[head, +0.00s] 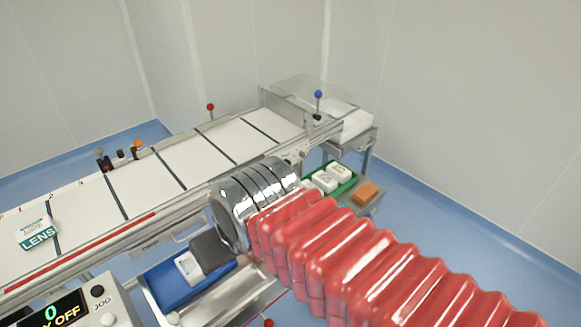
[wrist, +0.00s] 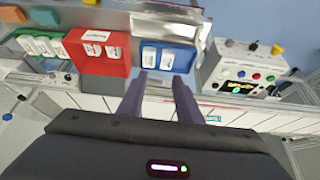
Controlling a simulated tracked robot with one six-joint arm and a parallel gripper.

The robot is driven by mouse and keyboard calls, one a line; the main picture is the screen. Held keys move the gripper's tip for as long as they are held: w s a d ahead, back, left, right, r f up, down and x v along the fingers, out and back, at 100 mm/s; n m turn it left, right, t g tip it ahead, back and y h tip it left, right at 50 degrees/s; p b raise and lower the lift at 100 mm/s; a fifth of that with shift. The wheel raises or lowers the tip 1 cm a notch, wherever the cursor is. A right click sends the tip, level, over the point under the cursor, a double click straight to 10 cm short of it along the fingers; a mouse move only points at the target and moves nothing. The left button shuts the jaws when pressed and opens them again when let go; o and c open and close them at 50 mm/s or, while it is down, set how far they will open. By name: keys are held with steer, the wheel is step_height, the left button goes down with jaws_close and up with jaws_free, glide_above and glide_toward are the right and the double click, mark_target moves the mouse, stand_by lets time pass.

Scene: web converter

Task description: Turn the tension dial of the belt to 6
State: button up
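The white belt (head: 150,168) with dark cross lines runs diagonally across the head view. A control box (head: 112,298) with a lit display reading 0 and OFF and a JOG label stands at the lower left. In the wrist view the control box (wrist: 240,72) is at the right, with a display, coloured buttons and knobs on top. I cannot tell which knob, if any, is the tension dial; no dial numbers are readable. My gripper (wrist: 161,80) is open and empty, its fingers pointing toward the blue tray and belt edge, left of the control box.
A blue tray (head: 222,271) sits at the belt's near side; a red bin (wrist: 97,65) shows beside it in the wrist view. A green tray (head: 346,186) and orange block (head: 367,192) are farther right. A LENS card (head: 38,233) lies on the belt. Levers stand along the far rail.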

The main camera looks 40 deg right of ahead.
steer(key=shift+o, duration=1.3)
steer(key=shift+w+d, duration=0.2)
steer(key=shift+w, duration=0.15)
steer(key=w+d+f+n+t+h, duration=0.25)
steer(key=w+d+n, duration=0.55)
steer(key=w+d, duration=0.65)
steer(key=w+d+f+n+t+h, duration=0.1)
steer(key=w+d+n+t+h, duration=0.15)
steer(key=w+d+n, duration=0.9)
steer(key=w+d+f+n+t+y, duration=0.3)
steer(key=d+f+n, duration=0.4)
steer(key=d+f, duration=0.6)
steer(key=s+d+f+n+t+y, duration=0.2)
steer(key=s+d+f+n+t, duration=0.2)
steer(key=s+f+n, duration=0.4)
steer(key=shift+s+d+f+y, duration=0.25)
steer(key=shift+s+f+y, duration=0.1)
steer(key=shift+f, duration=0.35)
steer(key=shift+w, duration=0.1)
